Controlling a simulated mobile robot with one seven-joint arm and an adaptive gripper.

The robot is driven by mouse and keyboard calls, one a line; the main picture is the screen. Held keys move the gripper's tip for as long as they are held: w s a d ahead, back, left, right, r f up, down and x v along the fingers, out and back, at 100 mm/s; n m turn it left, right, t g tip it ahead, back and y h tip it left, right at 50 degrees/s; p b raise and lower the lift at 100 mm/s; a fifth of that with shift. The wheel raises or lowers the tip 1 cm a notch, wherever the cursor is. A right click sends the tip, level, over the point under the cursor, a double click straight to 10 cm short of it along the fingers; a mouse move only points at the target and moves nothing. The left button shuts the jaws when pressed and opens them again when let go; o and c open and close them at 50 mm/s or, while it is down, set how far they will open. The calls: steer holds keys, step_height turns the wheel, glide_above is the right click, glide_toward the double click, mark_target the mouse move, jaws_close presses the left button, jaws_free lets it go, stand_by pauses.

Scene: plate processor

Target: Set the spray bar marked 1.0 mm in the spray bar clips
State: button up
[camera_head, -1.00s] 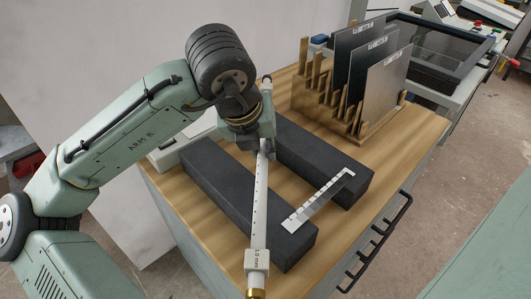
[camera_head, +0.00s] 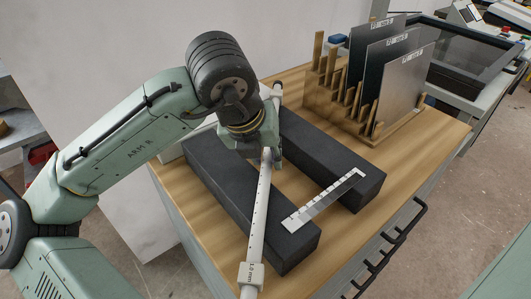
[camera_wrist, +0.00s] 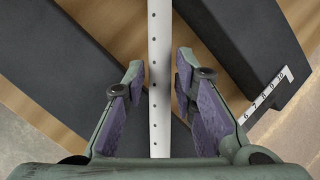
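The spray bar (camera_head: 263,205) is a long white bar with a row of small holes. Its near end carries a block marked 1.0 mm (camera_head: 250,273). In the wrist view, the bar (camera_wrist: 160,90) runs lengthwise between my purple-padded fingers (camera_wrist: 160,85). The near tip is cut off by the frame's lower edge. The spray bar clips cannot be made out in these frames.
Two dark blocks (camera_head: 215,185) (camera_head: 325,150) lie on the wooden bench top (camera_head: 425,140). A scale strip (camera_head: 325,203) bridges them. A wooden rack (camera_head: 340,100) with several upright plates stands behind. A machine with a dark tray (camera_head: 470,55) is at back right.

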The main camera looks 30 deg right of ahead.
steer(key=shift+o, duration=1.1)
steer(key=shift+r, duration=0.2)
steer(key=v, duration=1.2)
steer(key=shift+f, duration=0.1)
